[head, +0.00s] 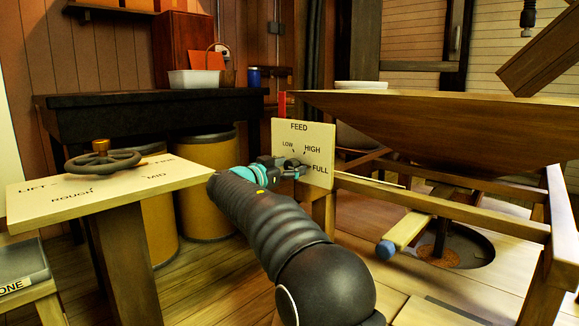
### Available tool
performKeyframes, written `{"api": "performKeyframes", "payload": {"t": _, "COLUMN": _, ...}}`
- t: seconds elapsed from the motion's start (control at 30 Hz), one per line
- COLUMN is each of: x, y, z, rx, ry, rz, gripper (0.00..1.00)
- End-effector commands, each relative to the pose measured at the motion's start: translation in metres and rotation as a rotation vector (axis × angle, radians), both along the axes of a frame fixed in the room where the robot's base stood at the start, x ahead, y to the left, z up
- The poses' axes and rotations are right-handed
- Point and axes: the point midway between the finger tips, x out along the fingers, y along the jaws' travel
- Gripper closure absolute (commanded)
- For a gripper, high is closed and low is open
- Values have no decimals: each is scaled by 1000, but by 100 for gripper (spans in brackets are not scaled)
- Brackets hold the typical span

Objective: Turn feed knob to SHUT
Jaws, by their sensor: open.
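The cream feed panel (316,137) stands upright near the middle of the head view, marked FEED, LOW, HIGH and FULL. No SHUT mark is visible; my gripper covers the panel's lower left part. My gripper (296,170) is open in front of the panel, its fingers pointing towards it, left of the word FULL. The feed knob cannot be made out clearly behind the fingers. I cannot tell which mark it points to, or whether the fingers touch it or stand around it.
A wooden hopper (430,125) sits right of the panel, above a wooden frame (440,208). A cream table (110,188) with a dark handwheel (104,162) stands at the left. Tan drums (208,205) stand under a dark bench (150,105) behind.

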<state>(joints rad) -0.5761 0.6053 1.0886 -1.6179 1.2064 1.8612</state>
Motion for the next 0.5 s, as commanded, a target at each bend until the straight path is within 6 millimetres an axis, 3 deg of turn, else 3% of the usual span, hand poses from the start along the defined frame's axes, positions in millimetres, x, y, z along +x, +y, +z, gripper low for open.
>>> {"api": "performKeyframes", "payload": {"t": 0.33, "x": 3, "y": -2, "z": 0, "rx": 0, "ry": 0, "rz": 0, "gripper": 32}}
{"api": "performKeyframes", "payload": {"t": 0.5, "x": 3, "y": -2, "z": 0, "rx": 0, "ry": 0, "rz": 0, "gripper": 74}}
